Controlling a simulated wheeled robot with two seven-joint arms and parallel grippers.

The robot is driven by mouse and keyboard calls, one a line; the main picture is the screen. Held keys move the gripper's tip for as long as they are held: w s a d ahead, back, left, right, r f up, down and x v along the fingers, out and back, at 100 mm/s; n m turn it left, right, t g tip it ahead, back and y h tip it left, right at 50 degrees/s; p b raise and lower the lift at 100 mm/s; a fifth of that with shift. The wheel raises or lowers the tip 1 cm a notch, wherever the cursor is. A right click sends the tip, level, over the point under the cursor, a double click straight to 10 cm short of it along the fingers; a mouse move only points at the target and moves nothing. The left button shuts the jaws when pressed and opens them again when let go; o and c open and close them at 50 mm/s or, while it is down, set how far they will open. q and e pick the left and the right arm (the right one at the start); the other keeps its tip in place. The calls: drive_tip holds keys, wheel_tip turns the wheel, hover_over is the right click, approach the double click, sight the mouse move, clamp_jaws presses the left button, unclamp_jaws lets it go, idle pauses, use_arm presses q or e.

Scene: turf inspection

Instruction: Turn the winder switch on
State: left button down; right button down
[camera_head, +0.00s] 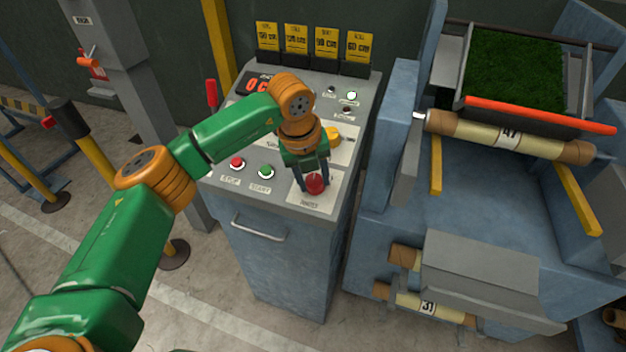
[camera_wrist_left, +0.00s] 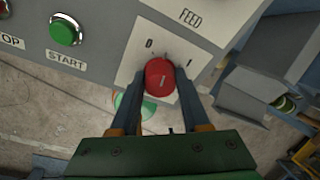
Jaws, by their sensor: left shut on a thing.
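The winder switch is a red round knob (camera_head: 316,184) on a white plate at the front right corner of the grey control console (camera_head: 285,205). My left gripper (camera_head: 313,180) reaches down over it with a finger on each side, shut on the knob. In the left wrist view the knob (camera_wrist_left: 159,77) sits between the two fingers (camera_wrist_left: 158,90). The marks 0 and I show above it on the plate. A short pale line shows on the knob, but I cannot tell which mark it points at. My right gripper is not in view.
A red stop button (camera_head: 237,162) and a green start button (camera_head: 266,172) sit left of the switch. A yellow knob (camera_head: 331,134) is behind it. A handle (camera_head: 258,228) juts from the console front. The blue winder machine (camera_head: 470,220) stands close on the right.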

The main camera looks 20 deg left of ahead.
sight(315, 186)
use_arm(q)
drive_tip(key=m+b, duration=0.1)
drive_tip(key=m, duration=0.4)
drive_tip(key=shift+y, duration=0.4)
drive_tip(key=m, duration=0.5)
drive_tip(key=shift+d+m+y+b, duration=0.15)
drive_tip(key=shift+m+y+b, duration=0.25)
drive_tip(key=shift+m, duration=0.3)
drive_tip(key=shift+c, duration=1.9)
unclamp_jaws()
drive_tip(key=b+v, duration=0.1)
drive_tip(key=v, duration=0.6)
